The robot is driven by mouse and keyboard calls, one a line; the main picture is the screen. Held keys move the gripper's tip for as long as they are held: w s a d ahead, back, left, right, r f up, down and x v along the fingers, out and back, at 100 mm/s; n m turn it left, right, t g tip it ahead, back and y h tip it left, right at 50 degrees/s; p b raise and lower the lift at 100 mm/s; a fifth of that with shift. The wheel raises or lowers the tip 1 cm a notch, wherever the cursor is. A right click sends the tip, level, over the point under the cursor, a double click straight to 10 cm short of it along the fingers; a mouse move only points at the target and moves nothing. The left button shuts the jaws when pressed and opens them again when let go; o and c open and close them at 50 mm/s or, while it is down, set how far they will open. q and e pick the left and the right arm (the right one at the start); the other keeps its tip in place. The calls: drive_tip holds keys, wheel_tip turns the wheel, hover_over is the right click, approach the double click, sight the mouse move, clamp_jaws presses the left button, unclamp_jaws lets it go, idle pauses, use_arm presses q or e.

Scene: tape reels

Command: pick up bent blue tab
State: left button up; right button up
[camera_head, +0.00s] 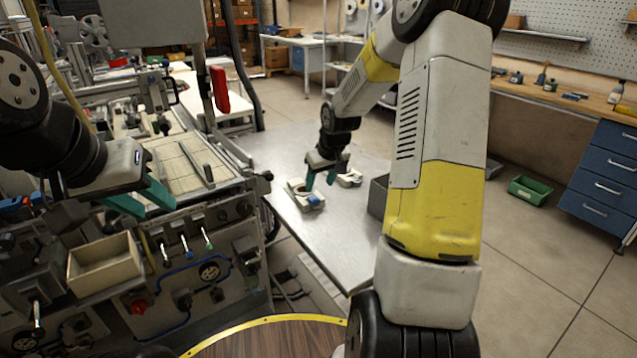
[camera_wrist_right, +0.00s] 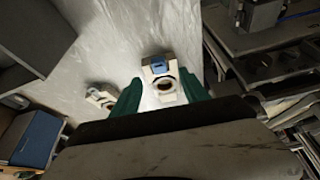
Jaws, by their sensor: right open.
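The blue tab (camera_head: 314,200) sits on the near end of a cream reel holder (camera_head: 296,194) with a round hole, on the metal table. In the right wrist view the blue tab (camera_wrist_right: 159,67) is at the far end of that holder, beyond the fingertips; its bend is too small to tell. My right gripper (camera_head: 320,181) is open and empty, above the table close to the holder. In the wrist view its teal fingers (camera_wrist_right: 161,90) stand apart either side of the holder. My left gripper (camera_head: 140,199) is open and empty over the machine at left.
A second cream piece (camera_head: 349,179) lies just right of the holder, and also shows in the wrist view (camera_wrist_right: 101,97). A grey bin (camera_head: 378,194) stands at the table's right side, partly behind my right arm. The machine (camera_head: 215,225) borders the table's left. The near tabletop is clear.

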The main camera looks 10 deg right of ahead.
sight(315, 199)
drive_tip(key=x, duration=0.8)
drive_tip(key=shift+w+d+f, duration=0.15)
drive_tip(key=shift+w+f, duration=0.05)
drive_tip(key=shift+w, duration=0.05)
clamp_jaws()
